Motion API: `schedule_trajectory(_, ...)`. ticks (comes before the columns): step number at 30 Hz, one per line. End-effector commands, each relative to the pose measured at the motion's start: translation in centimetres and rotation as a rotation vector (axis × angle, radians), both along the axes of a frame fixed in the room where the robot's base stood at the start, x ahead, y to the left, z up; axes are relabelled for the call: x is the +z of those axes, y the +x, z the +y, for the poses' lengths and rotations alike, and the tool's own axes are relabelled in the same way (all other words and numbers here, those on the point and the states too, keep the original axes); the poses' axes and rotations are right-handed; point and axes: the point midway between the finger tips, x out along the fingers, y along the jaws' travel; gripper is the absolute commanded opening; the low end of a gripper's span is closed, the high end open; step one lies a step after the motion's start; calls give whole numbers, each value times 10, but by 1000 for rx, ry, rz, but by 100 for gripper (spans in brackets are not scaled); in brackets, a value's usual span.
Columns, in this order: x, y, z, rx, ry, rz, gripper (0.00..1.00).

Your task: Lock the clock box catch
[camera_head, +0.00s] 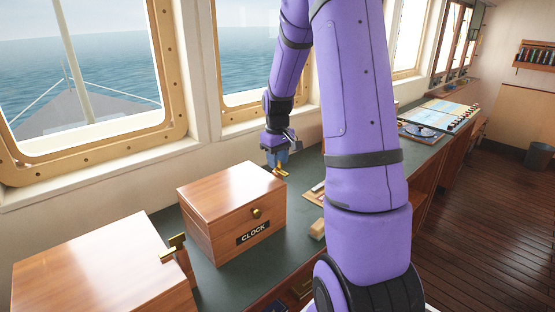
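The clock box (210,230) is a polished wooden box on the green counter, with its lid down. A black plate reading CLOCK (253,232) is on its front. The brass catch (256,213) is a small round piece on the front just above the plate; which way it is turned is too small to tell. My gripper (281,171) hangs by the box's back right corner, beyond and above the catch and apart from it. Its yellowish fingertips point down and right. They are too small to show whether they are open or shut, and I see nothing held.
A larger wooden box (95,265) with a brass fitting (175,247) stands at left. The windows and wall are close behind the boxes. My arm hides part of the counter; a chart (438,112) lies farther along.

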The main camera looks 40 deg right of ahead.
Motion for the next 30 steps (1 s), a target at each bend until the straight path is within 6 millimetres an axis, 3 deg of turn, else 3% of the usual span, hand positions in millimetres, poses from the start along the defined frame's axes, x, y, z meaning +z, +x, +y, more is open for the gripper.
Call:
schedule_trajectory(6, 0, 0, 0, 0, 0, 0, 32)
schedule_trajectory(10, 0, 0, 0, 0, 0, 0, 2)
schedule_trajectory(11, 0, 0, 0, 0, 0, -1, 0)
schedule_trajectory(22, 0, 0, 0, -29, 0, -1, 0)
schedule_trajectory(30, 0, 0, 0, -176, -1, -1, 0)
